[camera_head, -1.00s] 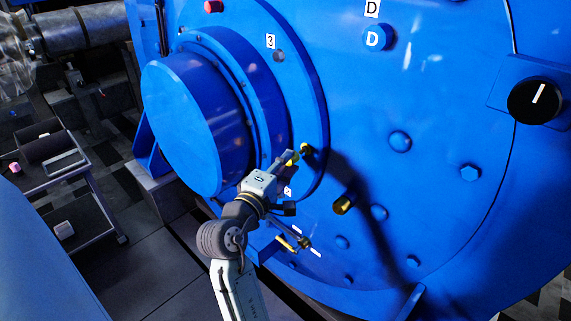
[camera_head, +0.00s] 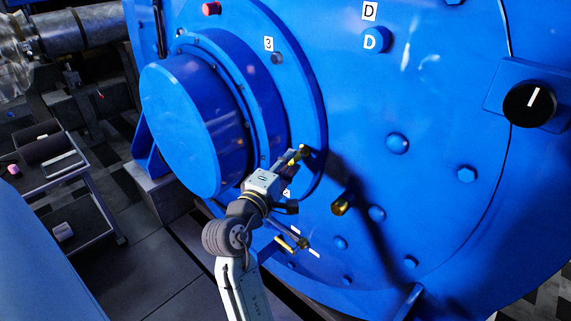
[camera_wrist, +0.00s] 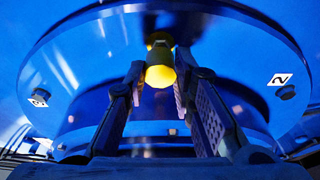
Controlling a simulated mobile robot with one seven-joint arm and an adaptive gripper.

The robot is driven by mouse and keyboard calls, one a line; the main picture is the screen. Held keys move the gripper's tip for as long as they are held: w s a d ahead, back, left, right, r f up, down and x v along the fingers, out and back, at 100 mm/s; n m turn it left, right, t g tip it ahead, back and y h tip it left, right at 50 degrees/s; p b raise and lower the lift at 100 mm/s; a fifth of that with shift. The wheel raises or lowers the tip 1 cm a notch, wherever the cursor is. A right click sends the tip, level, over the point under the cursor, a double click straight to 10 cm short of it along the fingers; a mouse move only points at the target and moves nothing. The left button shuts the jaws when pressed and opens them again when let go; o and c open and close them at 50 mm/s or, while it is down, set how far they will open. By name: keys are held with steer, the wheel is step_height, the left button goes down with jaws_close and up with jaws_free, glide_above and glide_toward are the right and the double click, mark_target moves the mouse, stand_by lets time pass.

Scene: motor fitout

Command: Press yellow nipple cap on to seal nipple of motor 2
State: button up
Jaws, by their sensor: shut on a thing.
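The yellow nipple cap (camera_wrist: 160,74) is between the two fingers of my gripper (camera_wrist: 158,84), which is shut on it. Behind the cap, in line with it, a dark and yellow nipple (camera_wrist: 160,40) stands out from the blue motor flange. The cap overlaps the nipple's end in the wrist view, and I cannot tell whether it is seated. In the head view my gripper (camera_head: 291,160) reaches up to the nipple (camera_head: 304,152) at the flange's lower right edge. The blue motor (camera_head: 350,100) fills the right side. The cap is small there.
A "2" label (camera_wrist: 281,79) and dark plug (camera_wrist: 287,92) sit right of the cap. A brass fitting (camera_head: 341,205) projects from the motor's face at the lower right. Another yellow fitting (camera_head: 284,242) is below my gripper. A cart (camera_head: 70,185) stands at the left.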

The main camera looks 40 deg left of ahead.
steer(key=shift+w+d, duration=0.1)
steer(key=shift+w, duration=0.9)
steer(key=o, duration=0.8)
steer(key=shift+o, duration=0.2)
steer(key=s+d, duration=0.2)
steer(key=s, duration=1)
steer(key=shift+w, duration=0.1)
